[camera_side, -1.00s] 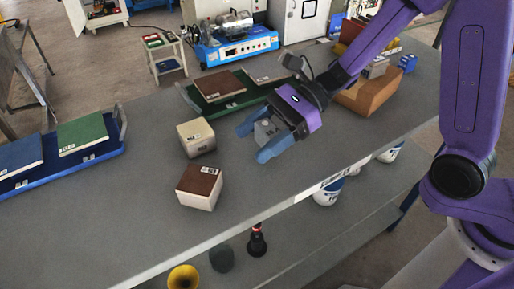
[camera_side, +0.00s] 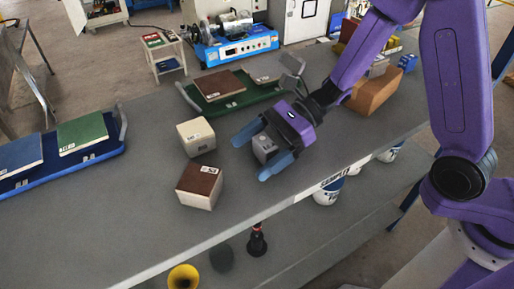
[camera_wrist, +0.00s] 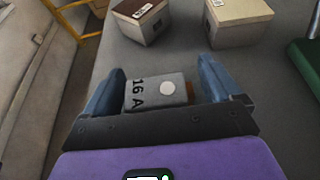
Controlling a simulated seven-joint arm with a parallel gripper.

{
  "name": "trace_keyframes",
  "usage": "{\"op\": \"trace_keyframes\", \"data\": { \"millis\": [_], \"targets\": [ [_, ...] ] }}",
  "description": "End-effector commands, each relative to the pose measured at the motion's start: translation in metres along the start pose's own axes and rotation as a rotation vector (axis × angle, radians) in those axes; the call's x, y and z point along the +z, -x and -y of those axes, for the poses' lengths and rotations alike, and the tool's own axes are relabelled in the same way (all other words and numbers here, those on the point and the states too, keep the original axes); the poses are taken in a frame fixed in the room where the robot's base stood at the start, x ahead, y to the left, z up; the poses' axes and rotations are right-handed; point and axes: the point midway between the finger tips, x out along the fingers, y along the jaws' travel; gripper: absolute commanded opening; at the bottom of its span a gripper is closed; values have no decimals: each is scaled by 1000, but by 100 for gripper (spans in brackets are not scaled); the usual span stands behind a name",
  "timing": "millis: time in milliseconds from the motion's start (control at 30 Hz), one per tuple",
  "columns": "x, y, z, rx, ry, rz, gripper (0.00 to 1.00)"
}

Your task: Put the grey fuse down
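The grey fuse (camera_side: 265,148) is a small block between the two blue fingers of my gripper (camera_side: 252,156), low over the grey table (camera_side: 120,215). In the wrist view the fuse (camera_wrist: 155,92) shows "16 A" and a pale round spot, with a brownish part at its right edge. My gripper (camera_wrist: 160,85) looks open around it: a narrow gap shows between fuse and right finger, while the left finger is very close to it or touching. The fuse's underside is hidden, but it appears to be at the table top.
A cream block (camera_side: 196,137) and a brown-topped block (camera_side: 200,186) stand left of my gripper. A green tray (camera_side: 236,104) with tiles lies behind, a blue tray (camera_side: 105,152) at far left. The table's front edge is near.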

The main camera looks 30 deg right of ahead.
Motion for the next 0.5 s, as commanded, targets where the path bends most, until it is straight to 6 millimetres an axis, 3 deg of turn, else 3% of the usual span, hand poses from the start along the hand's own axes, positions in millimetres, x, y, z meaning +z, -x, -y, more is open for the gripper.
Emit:
{"op": "trace_keyframes", "data": {
  "millis": [300,500],
  "targets": [
    [4,2,0,-1,1,0,91],
    [3,33,2,-7,0,1,91]
  ]
}}
